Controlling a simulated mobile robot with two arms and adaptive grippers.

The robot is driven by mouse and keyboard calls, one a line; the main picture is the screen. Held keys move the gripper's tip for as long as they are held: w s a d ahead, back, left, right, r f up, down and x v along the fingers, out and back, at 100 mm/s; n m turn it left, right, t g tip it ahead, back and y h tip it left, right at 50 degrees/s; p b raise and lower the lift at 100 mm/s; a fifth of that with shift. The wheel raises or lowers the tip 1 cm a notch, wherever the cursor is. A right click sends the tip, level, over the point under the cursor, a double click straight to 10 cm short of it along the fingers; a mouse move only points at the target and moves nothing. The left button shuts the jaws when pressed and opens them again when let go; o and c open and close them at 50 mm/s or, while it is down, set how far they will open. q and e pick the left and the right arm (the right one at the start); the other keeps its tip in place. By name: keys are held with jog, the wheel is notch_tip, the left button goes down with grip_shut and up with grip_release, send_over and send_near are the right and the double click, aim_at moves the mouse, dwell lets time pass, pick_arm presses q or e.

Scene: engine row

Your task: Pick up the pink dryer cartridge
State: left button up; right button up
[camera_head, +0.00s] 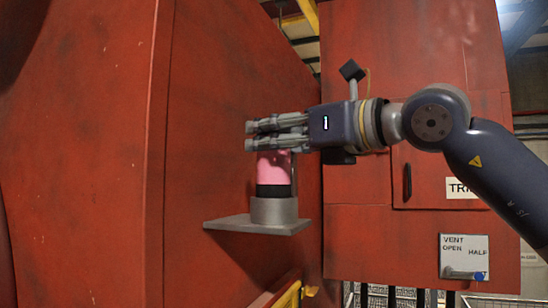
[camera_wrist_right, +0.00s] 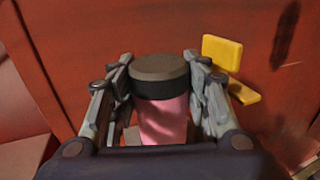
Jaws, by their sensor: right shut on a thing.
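The pink dryer cartridge (camera_head: 274,170) stands upright in a grey round seat (camera_head: 274,210) on a small grey shelf (camera_head: 230,222) fixed to the red cabinet. A black band circles its lower end. My right gripper (camera_head: 262,134) reaches in from the right at the cartridge's top, and its fingers hide that top in the head view. In the right wrist view the cartridge (camera_wrist_right: 162,118) and its dark cap (camera_wrist_right: 159,68) lie between the two fingers (camera_wrist_right: 160,95), which are shut on it. My left gripper is in neither view.
A red cabinet wall (camera_head: 85,150) stands close on the left, and another red panel (camera_head: 400,60) stands behind my arm. A vent plate with a lever (camera_head: 463,255) is at lower right. A yellow bracket (camera_wrist_right: 222,52) is beside the fingers in the wrist view.

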notch_tip(320, 180, up, 14)
jog(key=p, duration=0.2)
jog(key=shift+r, duration=0.25)
